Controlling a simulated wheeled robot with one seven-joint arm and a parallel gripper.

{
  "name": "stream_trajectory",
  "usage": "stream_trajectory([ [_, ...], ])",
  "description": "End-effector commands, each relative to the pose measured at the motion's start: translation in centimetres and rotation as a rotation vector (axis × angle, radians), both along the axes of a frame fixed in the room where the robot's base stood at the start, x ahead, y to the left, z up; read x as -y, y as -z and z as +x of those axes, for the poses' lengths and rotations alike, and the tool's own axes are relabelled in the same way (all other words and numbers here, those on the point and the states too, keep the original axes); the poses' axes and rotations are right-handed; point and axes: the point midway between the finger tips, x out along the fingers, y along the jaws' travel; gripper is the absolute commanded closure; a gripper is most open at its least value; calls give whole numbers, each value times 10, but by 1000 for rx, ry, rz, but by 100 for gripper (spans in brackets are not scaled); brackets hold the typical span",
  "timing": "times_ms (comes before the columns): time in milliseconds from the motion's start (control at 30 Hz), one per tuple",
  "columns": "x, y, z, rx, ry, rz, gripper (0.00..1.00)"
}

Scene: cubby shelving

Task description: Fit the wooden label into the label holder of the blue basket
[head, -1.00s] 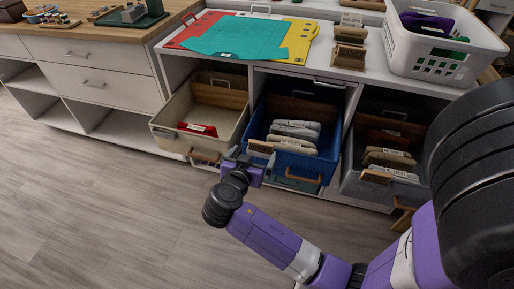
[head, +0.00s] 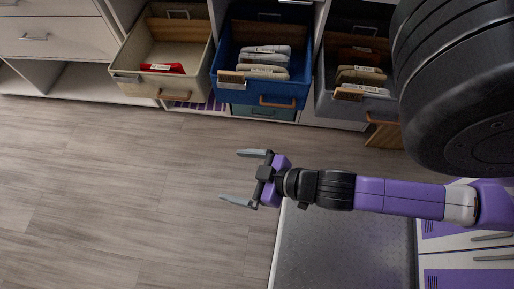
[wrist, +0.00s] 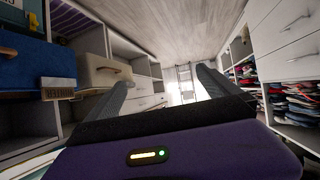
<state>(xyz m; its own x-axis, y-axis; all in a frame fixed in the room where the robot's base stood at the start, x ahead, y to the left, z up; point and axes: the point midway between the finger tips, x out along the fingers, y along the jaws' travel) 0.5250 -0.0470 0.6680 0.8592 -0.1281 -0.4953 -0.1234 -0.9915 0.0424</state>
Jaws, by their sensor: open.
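The blue basket (head: 286,96) is pulled out of the middle cubby, with pale folded items inside. The wooden label (head: 231,77) sits upright at the label holder (head: 231,86) on the front left of its rim. The wrist view also shows the label (wrist: 58,88) on the front of the blue basket (wrist: 38,64); how deep it sits I cannot tell. My gripper (head: 238,176) is open and empty over the floor, in front of and below the basket, apart from it, fingers pointing left. Both fingers show in the wrist view (wrist: 160,88).
A beige basket (head: 196,83) with a red item stands left of the blue one. A grey basket (head: 340,104) with its own wooden label (head: 347,94) stands right. All stick out from the shelving. The wooden floor (head: 110,190) at left is clear.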

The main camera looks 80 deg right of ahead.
Motion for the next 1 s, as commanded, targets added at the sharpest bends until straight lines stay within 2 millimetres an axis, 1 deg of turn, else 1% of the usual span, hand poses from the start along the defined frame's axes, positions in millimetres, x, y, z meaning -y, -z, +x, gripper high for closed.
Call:
stream_trajectory([
  [33, -13, -15, -15, 27, -41, 13, 0],
  [100, -28, -39, -29, 82, -87, 25, 0],
  [200, -41, -73, -44, 156, -119, 32, 0],
  [300, -46, -97, -52, 210, -128, 32, 0],
  [333, -46, -102, -54, 221, -128, 31, 0],
  [400, -47, -111, -57, 240, -128, 29, 0],
  [467, -47, -114, -58, 248, -128, 28, 0],
  [733, -47, -115, -58, 251, -128, 26, 0],
  [833, -47, -120, -58, 251, -129, 26, 0],
  [933, -47, -132, -58, 251, -129, 26, 0],
  [1000, -47, -145, -57, 250, -129, 26, 0],
])
